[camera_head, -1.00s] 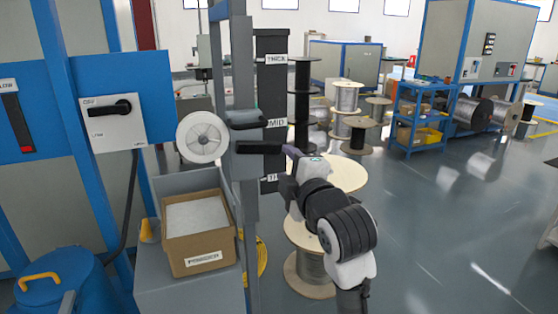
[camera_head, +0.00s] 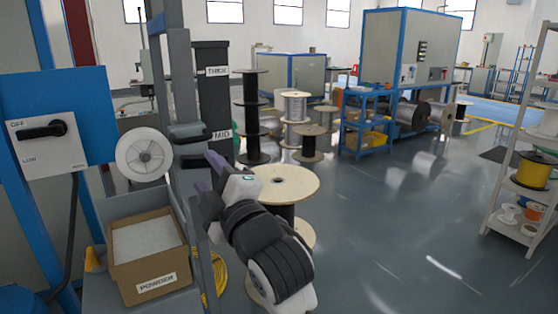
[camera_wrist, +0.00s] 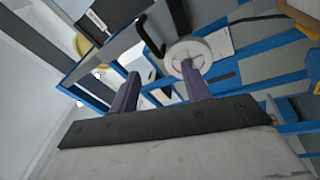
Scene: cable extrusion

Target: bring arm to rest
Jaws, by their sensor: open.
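My arm reaches from the lower middle of the head view up and left. My gripper (camera_head: 207,177) is at its far end, beside the grey post with the dark lever-like bars. In the wrist view my gripper (camera_wrist: 159,85) shows two purple fingers spread apart with nothing held between them. Beyond the fingertips in that view is a white reel (camera_wrist: 188,54), with blue frame bars behind it. The same white reel (camera_head: 144,155) shows left of the post in the head view. Whether the fingers touch the post is hard to tell.
An open powder box (camera_head: 150,255) stands on a grey stand at lower left, below a switch panel (camera_head: 45,140). A large wooden-flanged spool (camera_head: 285,182) stands close behind my arm. A shelf with spools (camera_head: 525,190) is at right. The floor between is clear.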

